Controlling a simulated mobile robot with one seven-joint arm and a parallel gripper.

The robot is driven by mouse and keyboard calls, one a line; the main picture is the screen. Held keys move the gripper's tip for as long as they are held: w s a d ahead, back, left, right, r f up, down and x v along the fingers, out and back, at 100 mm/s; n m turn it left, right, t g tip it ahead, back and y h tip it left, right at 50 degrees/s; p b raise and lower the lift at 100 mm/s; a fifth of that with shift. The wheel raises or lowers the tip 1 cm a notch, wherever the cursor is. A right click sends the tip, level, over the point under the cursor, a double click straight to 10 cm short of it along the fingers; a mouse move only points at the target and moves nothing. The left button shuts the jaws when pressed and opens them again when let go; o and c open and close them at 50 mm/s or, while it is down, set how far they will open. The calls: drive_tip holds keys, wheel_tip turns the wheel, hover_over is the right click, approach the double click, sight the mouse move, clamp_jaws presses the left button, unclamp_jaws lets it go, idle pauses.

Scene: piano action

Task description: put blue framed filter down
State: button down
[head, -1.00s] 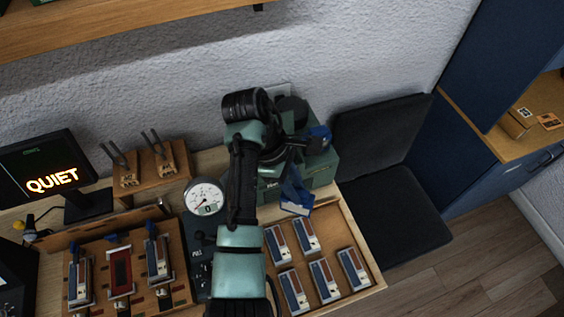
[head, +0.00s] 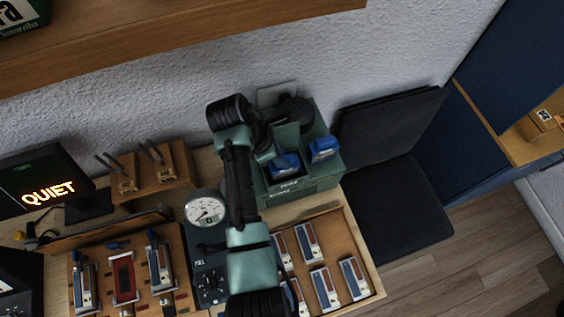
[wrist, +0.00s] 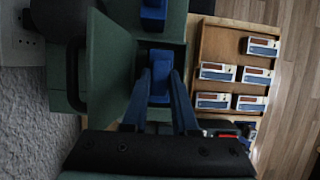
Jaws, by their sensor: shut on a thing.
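The blue framed filter (wrist: 160,82) is between the two blue fingers of my gripper (wrist: 160,98) in the wrist view. My gripper is shut on it, over an open bay of the green box (wrist: 110,62). In the head view a blue piece (head: 285,165) shows at the front bay of the green box (head: 305,185); I cannot tell how much of it is filter and how much is finger. How deep the filter sits, and whether it touches the bay floor, is hidden.
A second blue piece (head: 323,149) sits in the box's right bay. A wooden tray (head: 372,268) with several blue-and-white modules lies in front. A round gauge (head: 205,208) stands left of my arm, and a dark chair (head: 395,215) is at the right.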

drive_tip(key=shift+f, duration=2.3)
drive_tip(key=shift+f, duration=0.1)
drive_tip(key=c, duration=0.7)
unclamp_jaws()
drive_tip(key=shift+f, duration=0.1)
drive_tip(key=b+v, duration=0.1)
drive_tip(key=v, duration=1.1)
drive_tip(key=shift+s, duration=0.1)
